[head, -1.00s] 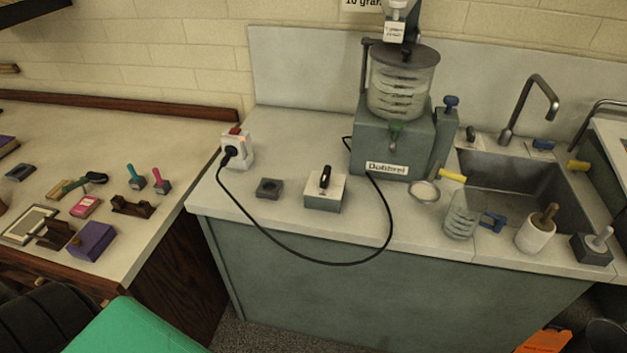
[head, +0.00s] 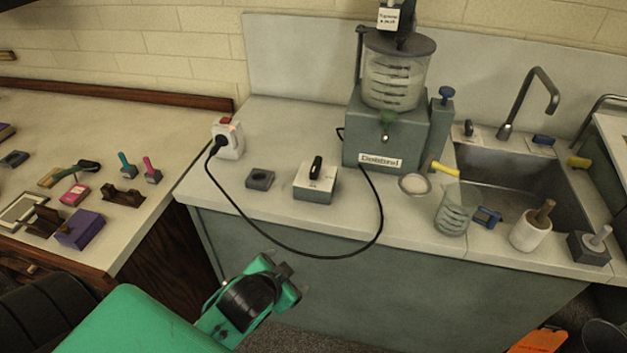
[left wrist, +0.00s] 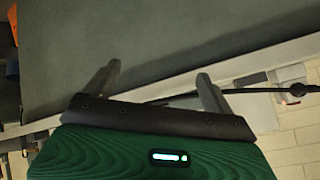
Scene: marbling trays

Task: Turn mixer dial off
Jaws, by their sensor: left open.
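The mixer dial is a black knob (head: 316,167) on top of a small white and grey-green control box (head: 315,188), which sits near the counter's front edge. The grey-green mixer (head: 385,130) with a clear ribbed vessel stands behind it to the right. My left gripper is open and empty in the left wrist view (left wrist: 155,82), apart from the box. In the head view my left arm's green and black wrist (head: 255,298) is below and left of the box, in front of the counter. My right gripper is not in view.
A black cord (head: 305,256) loops over the counter's front edge from the white plug socket (head: 228,140). A dark square block (head: 260,179) sits left of the box. A glass beaker (head: 453,214) and a mortar (head: 530,230) stand to the right.

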